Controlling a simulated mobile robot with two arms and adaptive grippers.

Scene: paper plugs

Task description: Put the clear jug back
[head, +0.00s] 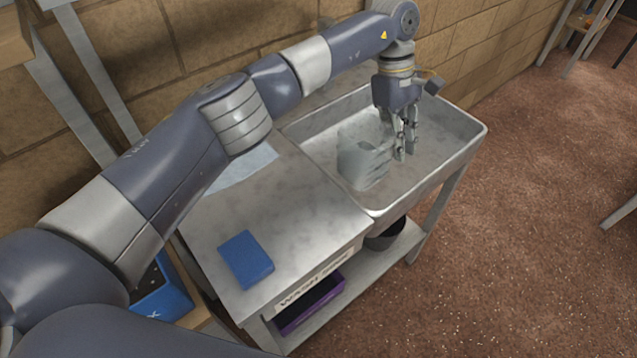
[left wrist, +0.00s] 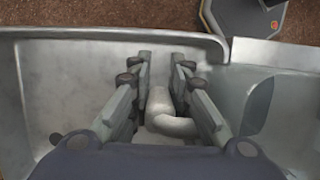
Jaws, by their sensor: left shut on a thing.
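The clear jug (head: 360,162) is upright, within the outline of the grey sink basin (head: 466,120). I cannot tell whether it touches the basin floor. My left gripper (head: 405,150) points down into the basin, at the jug's right side, and is shut on its handle. In the left wrist view the pale curved handle (left wrist: 172,125) lies between the fingers (left wrist: 160,88). The clear jug wall (left wrist: 262,105) shows to the right of them. My right gripper is not in view.
The counter (head: 300,215) left of the basin bears a blue block (head: 245,259) and a pale sheet (head: 242,168), with bare room between. A dark bowl (head: 386,236) and a purple box (head: 308,304) sit on the shelf below. A brick wall (head: 480,45) stands behind.

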